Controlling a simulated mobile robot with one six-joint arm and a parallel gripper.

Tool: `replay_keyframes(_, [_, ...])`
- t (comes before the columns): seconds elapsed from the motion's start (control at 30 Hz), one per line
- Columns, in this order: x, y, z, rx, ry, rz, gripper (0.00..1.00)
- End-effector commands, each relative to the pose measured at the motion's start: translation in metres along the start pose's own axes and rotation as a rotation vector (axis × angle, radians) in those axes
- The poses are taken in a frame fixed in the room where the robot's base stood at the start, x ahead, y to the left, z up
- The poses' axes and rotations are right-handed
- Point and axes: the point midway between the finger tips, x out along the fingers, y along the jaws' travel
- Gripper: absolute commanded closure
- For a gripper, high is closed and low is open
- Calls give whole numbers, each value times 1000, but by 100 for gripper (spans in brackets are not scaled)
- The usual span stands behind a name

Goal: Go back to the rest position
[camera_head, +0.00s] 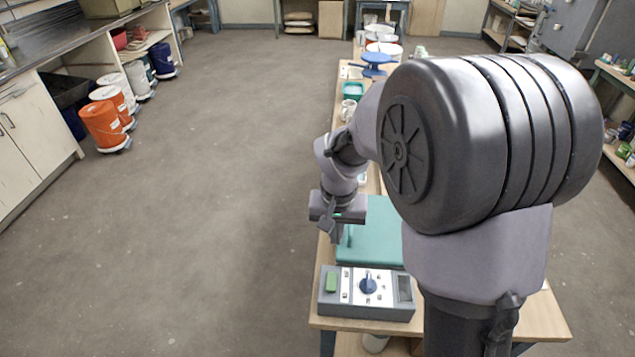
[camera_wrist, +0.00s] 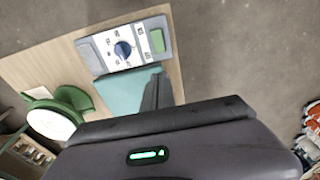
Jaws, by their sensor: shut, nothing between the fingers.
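My gripper (camera_head: 335,237) hangs from my arm over the left side of the wooden table in the head view. It is shut and holds nothing. It is just above and beside the left edge of a teal board or lid (camera_head: 378,235), apart from the control box in front. In the wrist view, a dark finger shows over the teal surface (camera_wrist: 118,92). My large arm joint hides the right part of the table.
A grey control box (camera_head: 340,305) with a blue dial and green button sits at the table's near end. A blue banding wheel (camera_head: 375,60) stands farther back. Orange buckets (camera_head: 102,125) stand by the left cabinets. The floor left of the table is clear.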

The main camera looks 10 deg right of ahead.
Motion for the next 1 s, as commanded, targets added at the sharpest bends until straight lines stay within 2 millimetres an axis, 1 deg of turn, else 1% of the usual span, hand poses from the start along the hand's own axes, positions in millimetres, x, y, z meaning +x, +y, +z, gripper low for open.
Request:
replay_keyframes(0.07, [-4,0,2,2,7,-5,100])
replay_keyframes(0.13, [-21,1,12,12,37,-29,100])
replay_keyframes(0.17, [-32,2,20,21,57,-46,100])
replay_keyframes(0.2, [-49,4,35,33,88,-74,100])
replay_keyframes(0.23, [-61,6,49,41,112,-99,100])
replay_keyframes(0.27, [-72,8,65,50,135,-123,100])
replay_keyframes(0.3, [-83,11,87,58,167,-157,100])
replay_keyframes(0.33, [-90,12,103,66,189,-182,100])
replay_keyframes(0.4, [-99,16,137,75,235,-236,100])
replay_keyframes(0.5, [-102,18,174,80,286,-295,100])
replay_keyframes(0.53, [-102,19,181,82,295,-308,100])
replay_keyframes(0.6, [-102,19,192,82,311,-328,100])
replay_keyframes(0.67, [-102,19,196,82,317,-335,100])
replay_keyframes(1.0, [-103,19,197,82,317,-336,100])
